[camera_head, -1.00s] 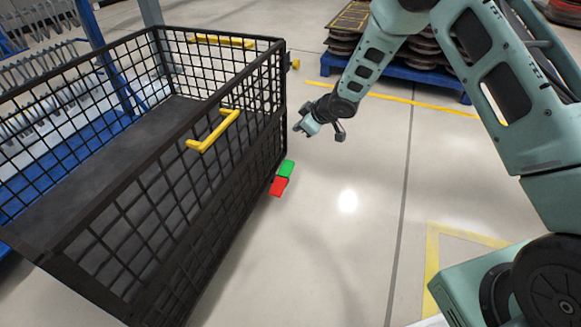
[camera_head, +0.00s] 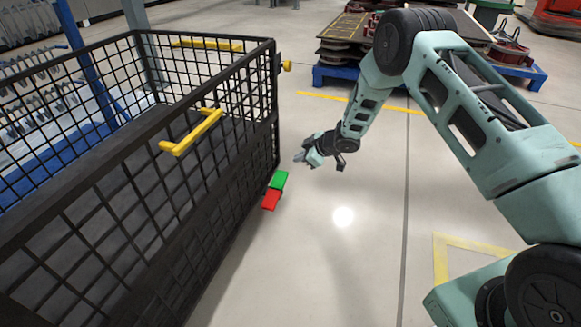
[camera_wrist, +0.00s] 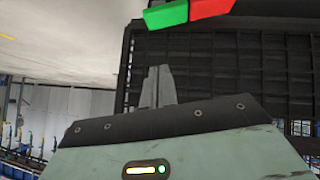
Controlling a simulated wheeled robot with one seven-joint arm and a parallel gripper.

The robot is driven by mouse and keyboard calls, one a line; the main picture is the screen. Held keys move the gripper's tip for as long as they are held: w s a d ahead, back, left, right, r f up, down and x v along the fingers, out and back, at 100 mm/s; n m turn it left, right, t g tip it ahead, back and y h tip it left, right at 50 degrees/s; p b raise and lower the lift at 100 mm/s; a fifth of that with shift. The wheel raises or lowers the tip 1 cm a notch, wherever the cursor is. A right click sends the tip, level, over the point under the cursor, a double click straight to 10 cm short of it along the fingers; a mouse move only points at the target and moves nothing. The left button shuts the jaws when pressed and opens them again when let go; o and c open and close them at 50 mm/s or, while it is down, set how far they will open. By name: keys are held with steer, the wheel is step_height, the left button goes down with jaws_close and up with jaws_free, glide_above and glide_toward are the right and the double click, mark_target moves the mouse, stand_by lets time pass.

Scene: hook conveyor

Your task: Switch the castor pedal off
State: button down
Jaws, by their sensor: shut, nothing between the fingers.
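In the wrist view the green half (camera_wrist: 166,14) and the red half (camera_wrist: 211,8) show at the top edge, partly cut off. My gripper (camera_head: 299,157) is in the air to the right of the cart, above and a little right of the pedal in the head view. Its fingers (camera_wrist: 157,85) are together and empty, apart from the pedal.
The cart has yellow handles (camera_head: 192,133) on its sides. A blue pallet (camera_head: 350,78) with stacked dark parts stands at the back. Racks of hooks (camera_head: 35,90) stand behind the cart at left. The floor right of the cart is clear.

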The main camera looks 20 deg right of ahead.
steer(key=b, duration=0.6)
glide_above(278, 174)
steer(key=s+d, duration=0.1)
steer(key=s, duration=0.2)
step_height(278, 174, down, 8)
steer(key=shift+w+d+r, duration=0.1)
steer(key=shift+r, duration=0.15)
steer(key=shift+w+d+f+b, duration=0.1)
steer(key=shift+d+f+b, duration=0.05)
steer(key=shift+f+b, duration=0.3)
steer(key=shift+w+d+f+b, duration=0.15)
steer(key=shift+f+b, duration=0.15)
steer(key=shift+f, duration=0.2)
steer(key=shift+w+d+f+b, duration=0.1)
steer(key=shift+f+b, duration=0.35)
steer(key=shift+f, duration=0.1)
